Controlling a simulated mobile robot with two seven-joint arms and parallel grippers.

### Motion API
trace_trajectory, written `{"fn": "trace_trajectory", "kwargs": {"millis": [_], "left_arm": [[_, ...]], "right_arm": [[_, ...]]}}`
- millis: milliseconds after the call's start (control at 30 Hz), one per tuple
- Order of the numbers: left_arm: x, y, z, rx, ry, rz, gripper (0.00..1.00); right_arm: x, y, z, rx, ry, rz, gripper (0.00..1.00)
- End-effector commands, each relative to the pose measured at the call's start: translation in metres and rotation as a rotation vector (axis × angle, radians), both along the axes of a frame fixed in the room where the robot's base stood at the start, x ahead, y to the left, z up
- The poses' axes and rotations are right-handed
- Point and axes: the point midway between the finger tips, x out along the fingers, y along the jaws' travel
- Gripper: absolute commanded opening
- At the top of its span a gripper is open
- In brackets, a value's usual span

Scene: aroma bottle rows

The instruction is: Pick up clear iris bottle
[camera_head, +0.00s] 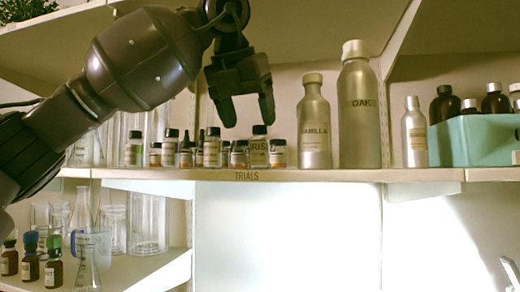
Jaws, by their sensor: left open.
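The clear iris bottle (259,148) stands upright on the shelf (240,175) above the TRIALS label, with a dark cap and a label reading IRIS. Small jars stand close on both sides of it. My left gripper (246,110) is open and empty, pointing down just above and slightly left of the bottle, with its fingers apart. The right fingertip comes close to the bottle's cap; whether they touch, I cannot tell. My right gripper is not in view.
Several small bottles and jars (211,148) crowd the row to the left. A silver VANILLA bottle (314,125) and a taller OAK bottle (360,110) stand to the right. A teal box (470,140) of dark bottles is farther right. Glassware fills the lower left shelf.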

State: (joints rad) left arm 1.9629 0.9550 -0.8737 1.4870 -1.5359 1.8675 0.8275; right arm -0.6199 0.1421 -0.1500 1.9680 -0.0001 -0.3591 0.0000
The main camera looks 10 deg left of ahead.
Motion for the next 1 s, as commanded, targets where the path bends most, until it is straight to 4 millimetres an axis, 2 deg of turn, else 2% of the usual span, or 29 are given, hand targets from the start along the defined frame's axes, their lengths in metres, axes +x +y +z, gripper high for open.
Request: {"fn": "trace_trajectory", "kwargs": {"millis": [267,567,833,1000], "left_arm": [[0.010,-0.005,-0.014,0.001,0.002,-0.002,0.68],[0.031,-0.013,-0.045,0.000,0.002,-0.001,0.68],[0.033,-0.013,-0.049,0.000,-0.001,-0.001,0.68],[0.033,-0.013,-0.049,0.000,-0.001,-0.001,0.42]], "right_arm": [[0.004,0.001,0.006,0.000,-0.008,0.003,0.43],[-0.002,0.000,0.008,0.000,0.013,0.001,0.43],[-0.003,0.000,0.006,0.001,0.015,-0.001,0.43],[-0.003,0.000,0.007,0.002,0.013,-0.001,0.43]]}}
